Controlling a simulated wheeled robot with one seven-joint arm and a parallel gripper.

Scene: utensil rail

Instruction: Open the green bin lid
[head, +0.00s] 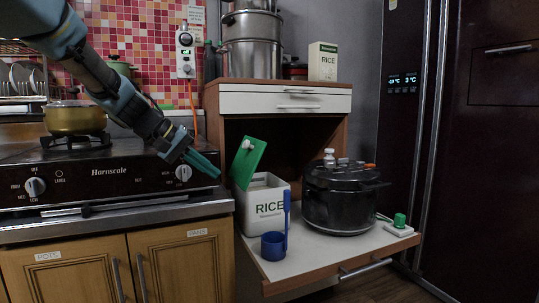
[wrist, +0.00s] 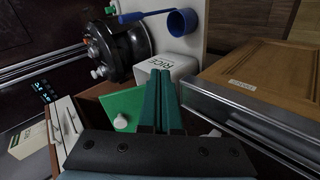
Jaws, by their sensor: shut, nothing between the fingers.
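The white bin labelled RICE (head: 256,222) stands on the pulled-out shelf, and it also shows in the wrist view (wrist: 182,64). Its green lid (head: 243,172) is raised, tilted steeply up at the bin's back left, with a whitish knob on its face. In the wrist view the lid (wrist: 126,101) lies just left of my fingers. My gripper (head: 217,174) is shut and empty, with its green fingers pointing down right, close to the left of the lid. Its fingers also show in the wrist view (wrist: 159,72). I cannot tell whether they touch the lid.
A blue measuring cup (head: 273,246) stands before the bin, and a black cooker (head: 338,205) stands to its right. The stove (head: 110,178) with a brass pot (head: 75,118) is at left. A dark fridge (head: 490,150) bounds the right side.

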